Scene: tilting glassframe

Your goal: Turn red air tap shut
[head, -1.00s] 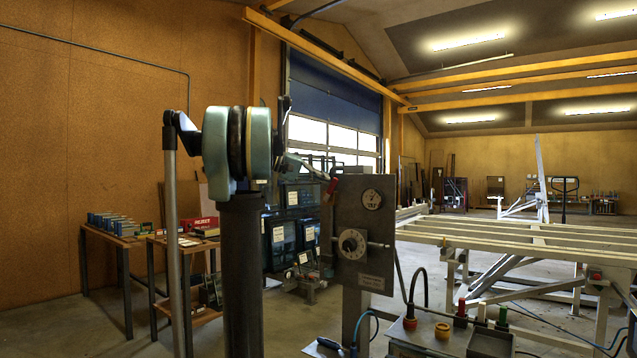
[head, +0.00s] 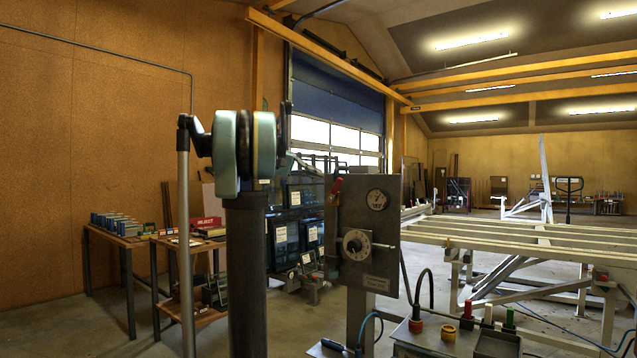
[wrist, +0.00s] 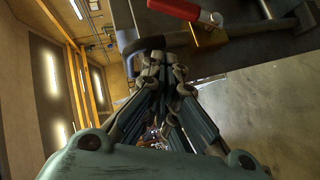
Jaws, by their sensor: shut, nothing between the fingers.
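In the head view my arm hides part of the area left of the box, and the fingertips are hard to make out.
A white slatted frame (head: 500,235) stands to the right. A console with coloured buttons (head: 446,332) is low in front. Wooden tables (head: 112,238) stand at the left.

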